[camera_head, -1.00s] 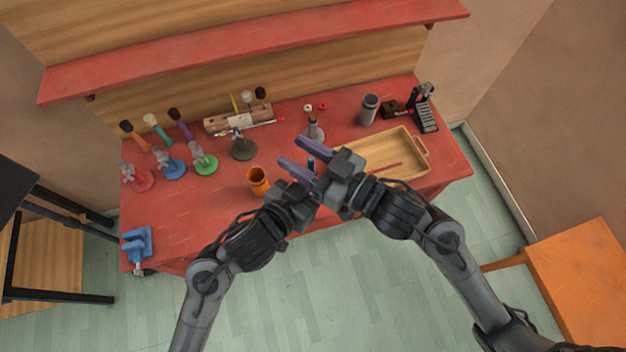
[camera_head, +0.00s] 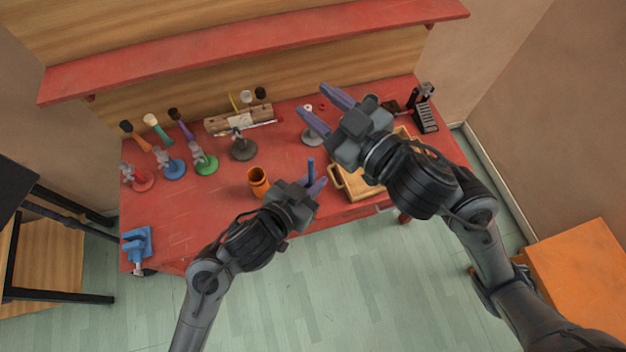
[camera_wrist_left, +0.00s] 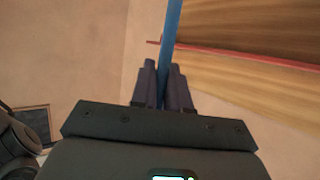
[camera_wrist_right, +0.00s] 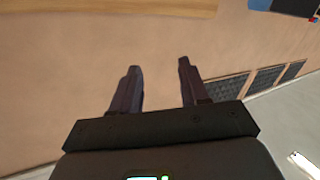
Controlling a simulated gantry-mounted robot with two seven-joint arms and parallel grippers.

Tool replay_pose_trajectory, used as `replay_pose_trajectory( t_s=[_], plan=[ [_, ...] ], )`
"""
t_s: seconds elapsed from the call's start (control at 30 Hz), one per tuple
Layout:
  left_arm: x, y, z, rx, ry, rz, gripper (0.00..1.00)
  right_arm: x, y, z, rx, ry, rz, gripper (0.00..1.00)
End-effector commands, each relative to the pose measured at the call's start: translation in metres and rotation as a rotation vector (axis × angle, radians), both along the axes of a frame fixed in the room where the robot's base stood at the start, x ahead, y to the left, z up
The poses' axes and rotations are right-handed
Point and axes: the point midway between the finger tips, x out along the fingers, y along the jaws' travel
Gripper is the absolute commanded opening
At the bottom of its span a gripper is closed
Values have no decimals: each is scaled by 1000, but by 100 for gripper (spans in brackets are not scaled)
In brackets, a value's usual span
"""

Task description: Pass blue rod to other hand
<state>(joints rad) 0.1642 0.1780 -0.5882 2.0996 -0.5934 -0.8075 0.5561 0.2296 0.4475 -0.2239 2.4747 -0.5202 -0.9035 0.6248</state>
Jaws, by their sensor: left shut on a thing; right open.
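The blue rod (camera_head: 310,172) stands upright in my left gripper (camera_head: 314,186), which is low over the table's front edge. In the left wrist view the rod (camera_wrist_left: 172,25) runs up from between the shut fingers (camera_wrist_left: 163,85). My right gripper (camera_head: 322,108) is higher and to the right of the left one, apart from the rod. Its fingers are spread, with nothing between them in the right wrist view (camera_wrist_right: 158,85).
An orange cup (camera_head: 258,183) stands just left of my left gripper. A wooden tray (camera_head: 350,185) is partly hidden under my right arm. Several coloured stands, such as the green one (camera_head: 205,163), and a blue vise (camera_head: 137,243) are at left. The front-left red tabletop is clear.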

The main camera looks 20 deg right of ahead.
Motion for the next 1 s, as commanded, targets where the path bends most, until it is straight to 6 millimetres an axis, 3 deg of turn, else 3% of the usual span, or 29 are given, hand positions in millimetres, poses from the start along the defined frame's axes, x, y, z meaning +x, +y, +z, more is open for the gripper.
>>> replay_pose_trajectory(
  t_s=[0.07,0.17,0.27,0.4,0.6,0.7,0.8,1.0],
  plan=[
    [0,0,0,0,0,0,0,9,-29,-14,-78,45,-136,45],
    [0,0,0,0,0,0,0,7,-61,-56,-153,184,-263,45],
    [0,0,0,0,0,0,0,-8,-83,-104,-203,352,-339,45],
    [0,0,0,0,0,0,0,-42,-103,-170,-234,590,-395,45],
    [0,0,0,0,0,0,0,-105,-113,-248,-209,891,-433,45],
    [0,0,0,0,0,0,0,-135,-113,-276,-177,1000,-449,45],
    [0,0,0,0,0,0,0,-160,-111,-297,-163,1077,-453,45],
    [0,0,0,0,0,0,0,-192,-108,-320,-159,1165,-452,45]
  ],
)
